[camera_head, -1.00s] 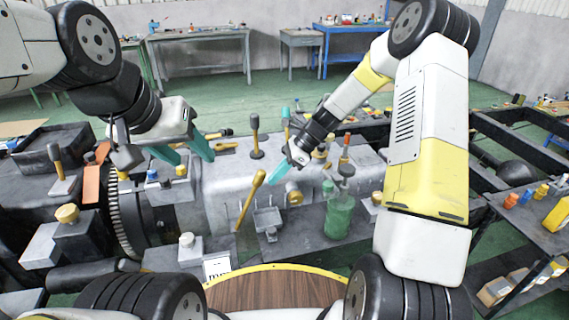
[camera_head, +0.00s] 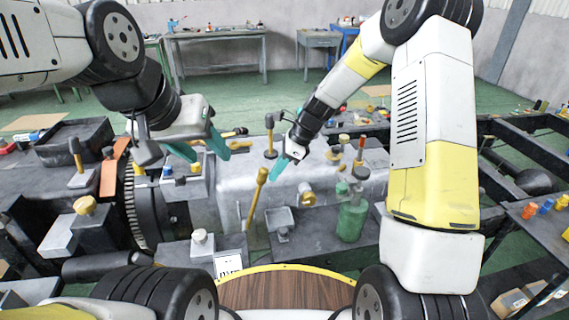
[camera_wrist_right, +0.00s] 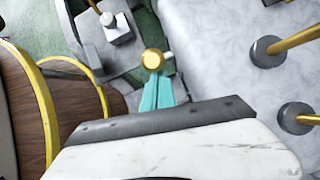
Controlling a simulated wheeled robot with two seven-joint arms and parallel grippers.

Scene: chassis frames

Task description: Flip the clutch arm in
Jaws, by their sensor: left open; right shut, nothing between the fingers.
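A yellow lever with a rounded top (camera_head: 257,196), which appears to be the clutch arm, stands at the front of the grey housing and leans slightly right. My right gripper (camera_head: 279,171) is shut and empty, its teal fingertips just right of the lever's top. In the right wrist view, the shut fingers (camera_wrist_right: 157,90) point at a round gold knob (camera_wrist_right: 153,59), very close to it; I cannot tell whether they touch. My left gripper (camera_head: 206,148) is open and empty above the housing's left part, apart from the lever.
A green bottle (camera_head: 352,220) stands right of the lever. Another upright lever (camera_head: 270,135) stands behind. A white block with a knob (camera_head: 200,242) and a white label card (camera_head: 228,264) are at the front left.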

